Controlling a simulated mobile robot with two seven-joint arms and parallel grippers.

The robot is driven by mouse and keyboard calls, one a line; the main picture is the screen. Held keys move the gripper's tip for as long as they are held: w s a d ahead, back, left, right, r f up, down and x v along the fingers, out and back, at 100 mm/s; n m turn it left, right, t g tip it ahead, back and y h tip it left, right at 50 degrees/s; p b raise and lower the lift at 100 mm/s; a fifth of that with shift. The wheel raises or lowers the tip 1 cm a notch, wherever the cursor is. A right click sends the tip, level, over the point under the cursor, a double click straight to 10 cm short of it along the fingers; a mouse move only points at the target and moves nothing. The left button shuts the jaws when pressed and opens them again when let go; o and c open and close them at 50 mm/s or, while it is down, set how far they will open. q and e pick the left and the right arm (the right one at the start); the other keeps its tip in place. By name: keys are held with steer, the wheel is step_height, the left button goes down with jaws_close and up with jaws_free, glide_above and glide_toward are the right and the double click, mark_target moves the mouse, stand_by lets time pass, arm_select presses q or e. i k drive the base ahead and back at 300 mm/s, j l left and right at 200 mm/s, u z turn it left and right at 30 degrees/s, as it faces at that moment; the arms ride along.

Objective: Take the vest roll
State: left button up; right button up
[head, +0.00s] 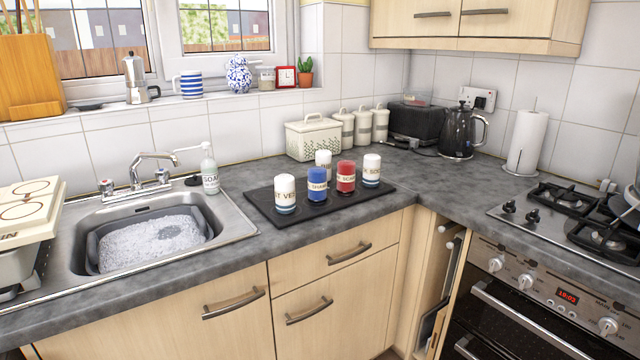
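Several small upright rolls with printed labels stand on a black tray (334,203) on the grey counter. The vest roll (285,191) is at the tray's left front, white with a bluish lower band; its label is partly readable as "T VE". A blue roll (317,187) and a red roll (346,178) stand to its right. A white roll (323,158) is behind, partly hidden, and a white and blue roll (372,171) is at the right. Neither of my grippers shows in the head view.
A sink with a basin of suds (152,242) is left of the tray, with a soap bottle (209,173) behind. A cream bread bin (313,138) stands behind the tray. A kettle (459,132) and gas hob (570,215) are right. Counter right of the tray is clear.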

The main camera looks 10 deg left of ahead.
mark_target(284, 184)
steer(key=i+l+u, duration=0.35)
steer(key=i+l, duration=0.55)
